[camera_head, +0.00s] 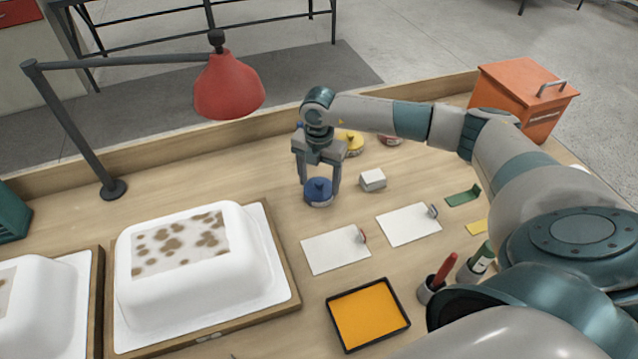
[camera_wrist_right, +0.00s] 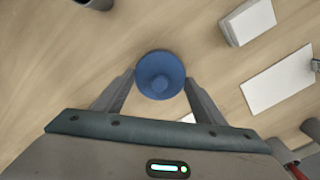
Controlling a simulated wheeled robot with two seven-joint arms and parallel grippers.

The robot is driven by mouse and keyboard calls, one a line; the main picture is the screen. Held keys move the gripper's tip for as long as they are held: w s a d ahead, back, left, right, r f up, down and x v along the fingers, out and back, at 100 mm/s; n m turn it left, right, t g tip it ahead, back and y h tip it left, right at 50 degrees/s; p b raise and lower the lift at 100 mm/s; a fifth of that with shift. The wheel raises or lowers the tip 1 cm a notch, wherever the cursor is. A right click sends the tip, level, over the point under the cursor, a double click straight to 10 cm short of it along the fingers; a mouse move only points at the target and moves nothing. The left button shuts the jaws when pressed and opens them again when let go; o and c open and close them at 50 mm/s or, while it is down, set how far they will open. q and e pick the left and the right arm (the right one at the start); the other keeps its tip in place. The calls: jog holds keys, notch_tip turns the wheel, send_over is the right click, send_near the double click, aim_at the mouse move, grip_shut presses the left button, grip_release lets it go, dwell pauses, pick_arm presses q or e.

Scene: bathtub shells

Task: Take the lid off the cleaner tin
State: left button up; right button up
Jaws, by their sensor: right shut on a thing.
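A tin with a round blue lid (camera_head: 319,190) stands on the workbench; a small knob tops the lid. My right gripper (camera_head: 320,186) reaches down from above, with one finger on each side of the blue lid. In the right wrist view the lid (camera_wrist_right: 160,75) sits between the fingertips of the gripper (camera_wrist_right: 160,92), which is shut on it. The tin's body is mostly hidden under the lid, and I cannot tell whether the lid is raised from it. My left gripper is not in view.
A white block (camera_head: 372,180) stands close right of the tin. Yellow (camera_head: 350,142) and red (camera_head: 390,139) items lie behind my right arm. White cards (camera_head: 336,250), an orange tray (camera_head: 369,314) and a white tub shell (camera_head: 190,290) are nearer. A red lamp (camera_head: 228,86) overhangs the left.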

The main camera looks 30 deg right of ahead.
aim_at(319, 181)
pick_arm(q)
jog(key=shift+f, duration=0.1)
pick_arm(e)
jog(key=shift+r, duration=0.15)
notch_tip(319, 181, up, 4)
jog(key=shift+f+b, duration=0.2)
jog(key=shift+b, duration=0.9)
jog(key=s, duration=0.1)
jog(key=s+d+r+b, duration=0.1)
jog(key=s, duration=0.1)
jog(key=shift+r, duration=0.3)
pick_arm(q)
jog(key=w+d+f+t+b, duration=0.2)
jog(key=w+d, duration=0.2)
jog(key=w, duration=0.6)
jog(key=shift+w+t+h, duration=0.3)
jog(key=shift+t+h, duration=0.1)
pick_arm(e)
jog(key=s+d+r, duration=0.2)
jog(key=s+r, duration=0.3)
jog(key=s, duration=0.3)
jog(key=shift+d+r, duration=0.25)
jog(key=shift+d, duration=0.05)
pick_arm(q)
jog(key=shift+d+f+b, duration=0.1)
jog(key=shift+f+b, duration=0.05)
jog(key=shift+b, duration=0.15)
pick_arm(e)
jog(key=shift+d, duration=0.15)
